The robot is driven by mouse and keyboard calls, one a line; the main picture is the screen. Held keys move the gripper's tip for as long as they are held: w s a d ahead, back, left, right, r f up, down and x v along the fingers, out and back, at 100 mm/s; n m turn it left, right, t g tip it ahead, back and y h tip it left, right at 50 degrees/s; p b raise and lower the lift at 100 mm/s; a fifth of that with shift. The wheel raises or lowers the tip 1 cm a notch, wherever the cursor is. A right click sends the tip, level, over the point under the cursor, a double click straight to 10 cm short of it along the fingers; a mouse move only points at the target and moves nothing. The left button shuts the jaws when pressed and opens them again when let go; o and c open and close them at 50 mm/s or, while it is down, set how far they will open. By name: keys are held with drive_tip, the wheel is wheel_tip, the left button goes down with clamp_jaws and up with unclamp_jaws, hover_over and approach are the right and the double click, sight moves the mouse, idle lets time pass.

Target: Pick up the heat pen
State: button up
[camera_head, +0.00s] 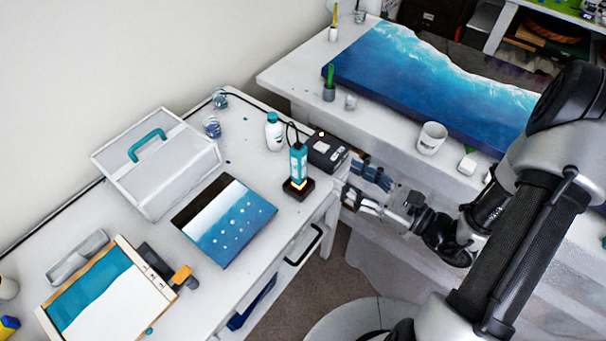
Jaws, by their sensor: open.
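The heat pen looks to be the teal upright tool (299,163) with a glowing orange tip, standing in a small dark base (299,188) near the right edge of the white table. A thin black cable loops from its top toward a black box (327,151) behind it. My gripper (358,187) is open and empty, just right of the pen and past the table's edge. Its fingers point left toward the pen and are apart from it.
A white bottle with a teal cap (274,132) stands behind the pen. A blue-and-white panel (224,222) lies left of it, near a white case (156,162). A second table (285,78) at the back holds a large blue resin panel (430,85) and a white mug (432,138).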

sight(303, 154)
drive_tip(key=b+x, duration=0.1)
drive_tip(key=x, duration=1.1)
drive_tip(key=b+x, duration=0.1)
drive_tip(key=x, duration=0.1)
drive_tip(key=shift+a+f, duration=0.2)
drive_tip(key=shift+f, duration=0.05)
drive_tip(key=shift+w+a, duration=0.3)
drive_tip(key=shift+r, duration=0.1)
drive_tip(key=shift+c, duration=0.6)
drive_tip(key=c, duration=1)
